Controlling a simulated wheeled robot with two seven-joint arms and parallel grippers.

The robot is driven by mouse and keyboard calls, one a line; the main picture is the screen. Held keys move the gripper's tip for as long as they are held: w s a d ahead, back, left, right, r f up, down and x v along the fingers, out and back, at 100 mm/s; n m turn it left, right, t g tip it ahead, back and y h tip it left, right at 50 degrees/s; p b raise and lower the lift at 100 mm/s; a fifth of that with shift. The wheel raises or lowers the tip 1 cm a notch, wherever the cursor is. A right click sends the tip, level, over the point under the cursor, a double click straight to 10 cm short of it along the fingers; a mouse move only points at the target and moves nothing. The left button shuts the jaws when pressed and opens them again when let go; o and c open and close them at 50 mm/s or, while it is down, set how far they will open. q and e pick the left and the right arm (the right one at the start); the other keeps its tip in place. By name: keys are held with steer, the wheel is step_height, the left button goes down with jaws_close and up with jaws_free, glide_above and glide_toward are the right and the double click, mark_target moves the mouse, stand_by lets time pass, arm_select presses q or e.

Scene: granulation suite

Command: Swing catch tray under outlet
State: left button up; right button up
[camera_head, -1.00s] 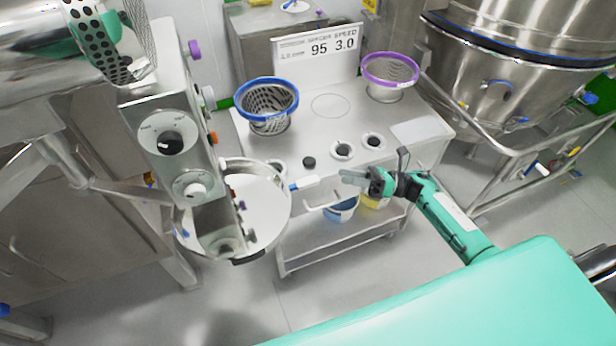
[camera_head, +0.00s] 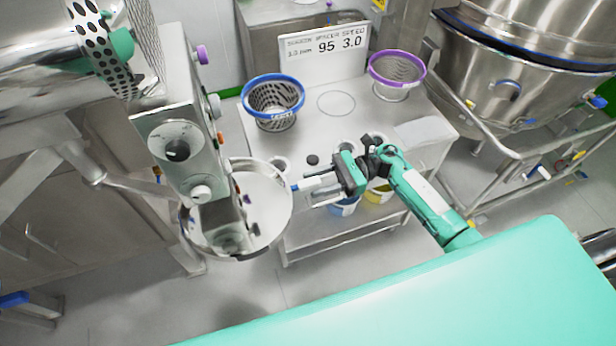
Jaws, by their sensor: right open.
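The catch tray (camera_head: 281,192) is a round, shiny steel pan at the left centre. The control housing of the mill (camera_head: 175,150) hides part of its left side. I cannot tell whether the fingers touch the handle. The outlet is not clearly visible. My left gripper is not in view.
A steel cart (camera_head: 335,128) stands behind my right arm. It bears a blue-rimmed screen basket (camera_head: 273,115), a purple-rimmed one (camera_head: 397,88) and a sign (camera_head: 325,48). Blue and yellow buckets sit below. A large steel vessel (camera_head: 520,75) with a rail stands at right. The floor in front is open.

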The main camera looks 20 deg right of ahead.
steer(key=shift+a+r+p, duration=0.1)
steer(key=shift+a+p, duration=0.25)
steer(key=shift+a, duration=1)
steer(key=shift+c, duration=0.4)
jaws_close()
